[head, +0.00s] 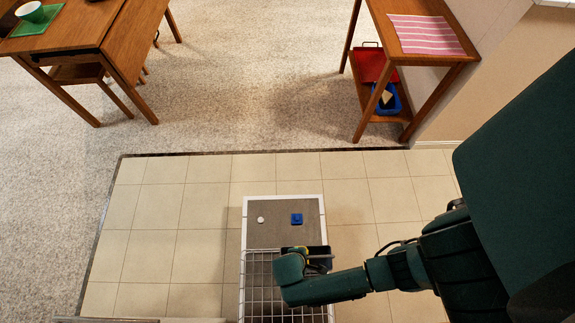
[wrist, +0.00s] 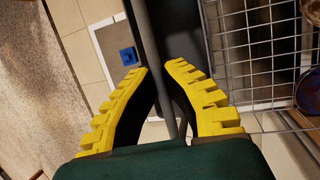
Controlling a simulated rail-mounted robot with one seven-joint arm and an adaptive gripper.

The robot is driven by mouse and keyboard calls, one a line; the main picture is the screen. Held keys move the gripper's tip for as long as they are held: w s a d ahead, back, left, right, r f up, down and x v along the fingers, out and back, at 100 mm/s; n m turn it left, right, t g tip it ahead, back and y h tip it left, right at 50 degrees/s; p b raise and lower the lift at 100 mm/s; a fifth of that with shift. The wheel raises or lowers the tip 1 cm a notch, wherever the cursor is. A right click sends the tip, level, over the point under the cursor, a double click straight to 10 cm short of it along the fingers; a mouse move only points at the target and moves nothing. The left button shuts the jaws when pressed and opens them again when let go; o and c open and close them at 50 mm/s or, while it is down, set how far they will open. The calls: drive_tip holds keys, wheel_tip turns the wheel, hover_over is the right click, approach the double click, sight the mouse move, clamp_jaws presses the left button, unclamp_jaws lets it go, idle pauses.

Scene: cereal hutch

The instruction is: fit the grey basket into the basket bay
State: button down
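The grey wire basket (head: 262,285) is at the bottom of the head view, beside and partly under my gripper (head: 318,258). Its mesh also shows at the right of the wrist view (wrist: 245,50). In the wrist view my yellow-fingered gripper (wrist: 157,70) has a narrow gap between its tips. A grey bar (wrist: 143,22) runs through that gap in the picture. I cannot tell whether the fingers touch the bar or are above it. In the head view my arm hides part of the basket's right side. I cannot make out the basket bay.
A white-edged grey panel (head: 283,206) carries a round white piece (head: 260,219) and a blue piece (head: 297,218). A side table (head: 395,55) and a wooden table (head: 70,32) stand farther back; tiled floor at left is clear.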

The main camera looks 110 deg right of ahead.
drive_tip(key=shift+s+f+b, duration=0.2)
drive_tip(key=shift+f+b, duration=0.25)
drive_tip(key=shift+f, duration=0.2)
drive_tip(key=shift+w+f+b, duration=0.15)
drive_tip(key=shift+f+b, duration=5.5)
drive_tip(key=shift+f, duration=1.8)
drive_tip(key=c, duration=1.2)
unclamp_jaws()
drive_tip(key=shift+o, duration=0.2)
drive_tip(key=shift+r, duration=0.1)
